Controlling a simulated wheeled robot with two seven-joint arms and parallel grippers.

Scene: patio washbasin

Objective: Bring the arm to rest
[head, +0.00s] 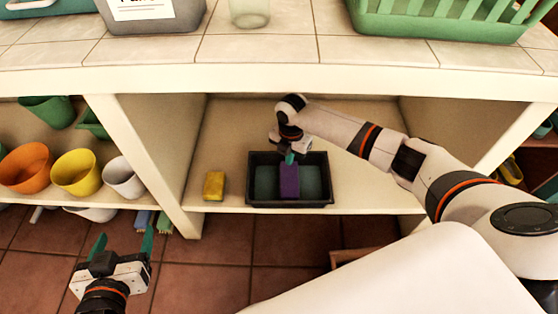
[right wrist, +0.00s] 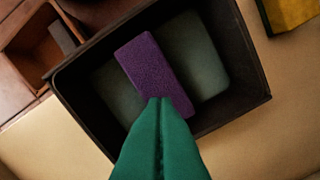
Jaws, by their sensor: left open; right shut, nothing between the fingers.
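My right arm reaches in from the right into the middle shelf bay. Its gripper (head: 290,157) is shut and empty, its tips close to a purple sponge (head: 289,182). In the right wrist view the shut green fingertips (right wrist: 160,100) overlap the near end of the purple sponge (right wrist: 152,70); I cannot tell whether they touch it. The sponge lies in a black tray (head: 248,201), on top of grey-green blocks (head: 265,182). My left gripper (head: 126,243) is open and empty at the lower left, over the tiled floor.
A yellow sponge (head: 214,186) lies left of the tray on the shelf. The counter edge (head: 270,80) runs above my right arm, and a divider wall (head: 150,165) stands to the left. A green basket (head: 440,22) stands on the counter.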

